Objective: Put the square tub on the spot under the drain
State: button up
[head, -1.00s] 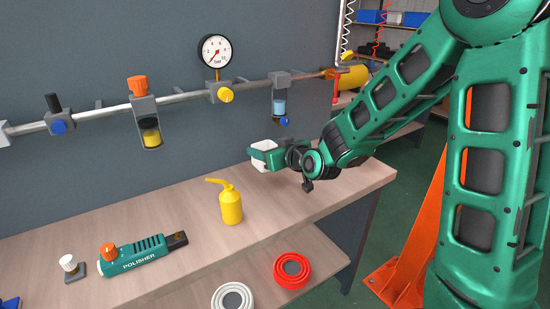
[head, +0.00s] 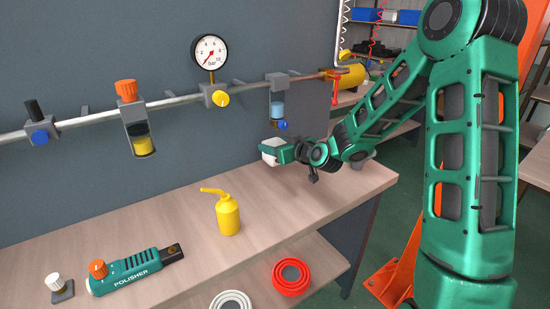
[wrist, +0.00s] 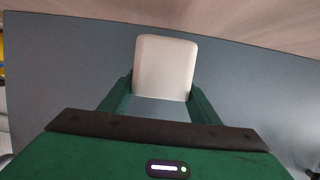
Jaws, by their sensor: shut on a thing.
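The white square tub (head: 269,157) is held at the tip of my gripper (head: 275,149), above the back of the bench. In the wrist view the tub (wrist: 165,62) sits between the two green fingers, which are shut on its sides. The pipe bowl with blue liquid (head: 277,108) hangs from the rail, with a blue drain knob (head: 282,125) at its bottom. The tub is below and slightly left of this drain in the head view. No marked spot can be made out on the bench under the drain.
The wooden bench (head: 325,195) is clear below the tub. A yellow oil can (head: 228,214) stands to the left, with a green polisher (head: 135,270) further left. A red ring (head: 291,276) lies on the lower shelf. A gauge (head: 210,52) tops the rail.

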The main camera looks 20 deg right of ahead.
jog(key=shift+w+d+f, duration=0.25)
jog(key=shift+d+f, duration=0.1)
jog(key=shift+f, duration=1.9)
jog(key=o, duration=1)
jog(key=shift+o, duration=0.2)
jog(key=v, duration=1.2)
jog(key=shift+a, duration=0.1)
jog(key=shift+s, duration=0.1)
